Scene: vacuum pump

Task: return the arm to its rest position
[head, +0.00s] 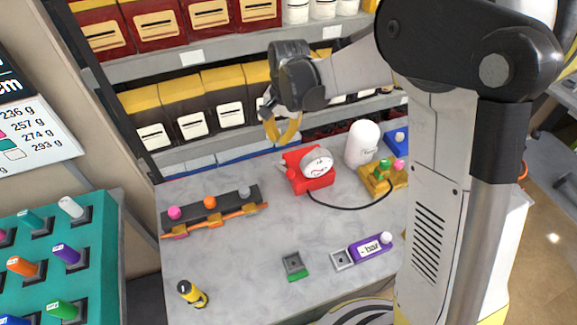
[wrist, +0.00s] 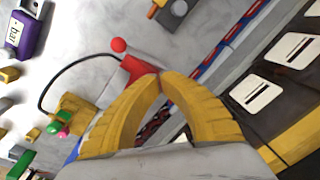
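My gripper (head: 283,138) hangs in the air above the back of the grey worktop (head: 240,262), in front of the shelves. In the wrist view, the yellow fingers of my gripper (wrist: 162,77) meet at their tips, and nothing shows between them. In the head view, my arm reaches from the upper right to the left. Below the gripper, a red block with a round white gauge (head: 317,162) stands on the worktop. The red block (wrist: 138,68) also shows behind the fingertips in the wrist view, partly hidden by them.
A white cylinder (head: 362,146) and a yellow block (head: 380,179) stand right of the gauge. A dark rack with coloured knobs (head: 210,203) is at left. A purple "bar" block (head: 370,248) lies in front. Shelves of boxes (head: 190,100) rise close behind my gripper.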

